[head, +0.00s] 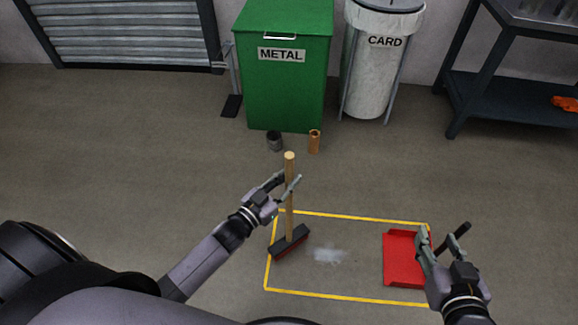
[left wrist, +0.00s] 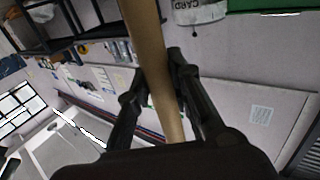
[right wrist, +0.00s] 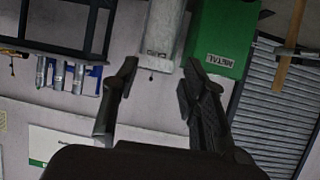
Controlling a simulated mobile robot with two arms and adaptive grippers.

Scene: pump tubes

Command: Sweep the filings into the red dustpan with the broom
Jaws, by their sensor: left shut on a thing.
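The broom stands nearly upright in the head view, with a wooden handle (head: 289,190) and a dark head with red bristles (head: 290,243) on the floor. My left gripper (head: 291,184) is shut on the handle; the left wrist view shows the handle (left wrist: 150,65) between its fingers. Pale grey filings (head: 328,255) lie in a small patch right of the broom head. The red dustpan (head: 398,262) lies on the floor right of the filings. My right gripper (head: 441,238) is over the dustpan's right edge, covering part of it. Its fingers (right wrist: 158,72) are apart with nothing between them.
A yellow floor outline (head: 345,218) surrounds the filings and dustpan. Behind it stand a dark can (head: 275,141), a copper-coloured cylinder (head: 314,141), a green METAL bin (head: 285,90) and a white CARD bin (head: 370,75). A dark bench (head: 510,90) is at the right.

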